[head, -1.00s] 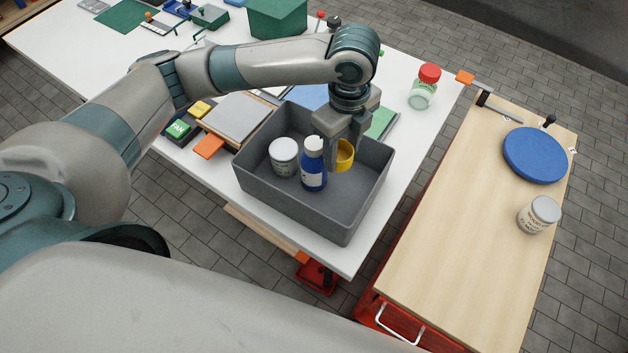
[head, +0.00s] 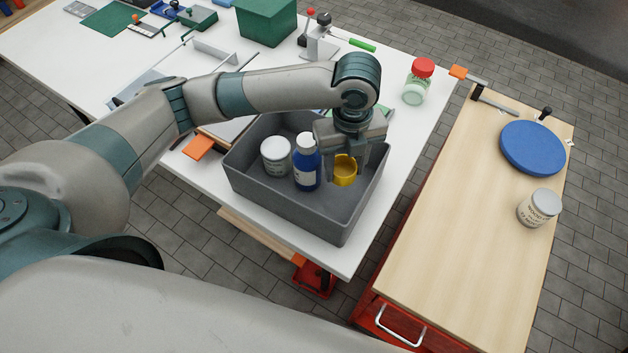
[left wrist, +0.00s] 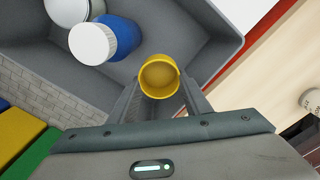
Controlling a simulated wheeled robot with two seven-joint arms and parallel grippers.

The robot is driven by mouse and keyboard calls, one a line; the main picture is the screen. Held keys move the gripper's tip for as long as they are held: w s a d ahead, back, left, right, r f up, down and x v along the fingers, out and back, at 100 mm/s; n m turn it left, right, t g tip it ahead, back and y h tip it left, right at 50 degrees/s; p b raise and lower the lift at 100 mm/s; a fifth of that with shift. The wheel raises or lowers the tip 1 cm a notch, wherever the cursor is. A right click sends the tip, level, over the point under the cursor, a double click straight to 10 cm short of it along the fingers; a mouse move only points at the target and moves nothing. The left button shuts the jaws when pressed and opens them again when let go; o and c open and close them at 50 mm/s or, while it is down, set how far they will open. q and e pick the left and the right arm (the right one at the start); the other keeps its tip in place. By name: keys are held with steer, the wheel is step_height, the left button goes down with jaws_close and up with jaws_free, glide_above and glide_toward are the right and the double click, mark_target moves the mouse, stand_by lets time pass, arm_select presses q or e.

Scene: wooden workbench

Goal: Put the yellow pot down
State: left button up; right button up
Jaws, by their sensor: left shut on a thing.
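The yellow pot (head: 344,171) is inside the grey bin, toward its right part. It also shows in the left wrist view (left wrist: 159,76), open end facing the camera. My left gripper (head: 347,172) points down into the bin and is shut on the pot, with a finger at each side. Whether the pot touches the bin floor I cannot tell. The grey bin (head: 262,197) stands on the white bench top. My right gripper is not in view.
A white jar (head: 276,156) and a blue bottle with a white cap (head: 307,166) stand in the bin, left of the pot. A red-capped jar (head: 418,82) stands behind on the bench. A wooden side table (head: 450,230) holds a blue disc (head: 533,147) and a grey-lidded jar (head: 539,207).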

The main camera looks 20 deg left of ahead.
arm_select(q)
steer(key=shift+f+p, duration=0.55)
steer(key=shift+f, duration=2.55)
steer(key=shift+f+p, duration=0.35)
steer(key=shift+f, duration=1.5)
steer(key=shift+f, duration=0.15)
steer(key=o, duration=1)
steer(key=shift+o, duration=0.2)
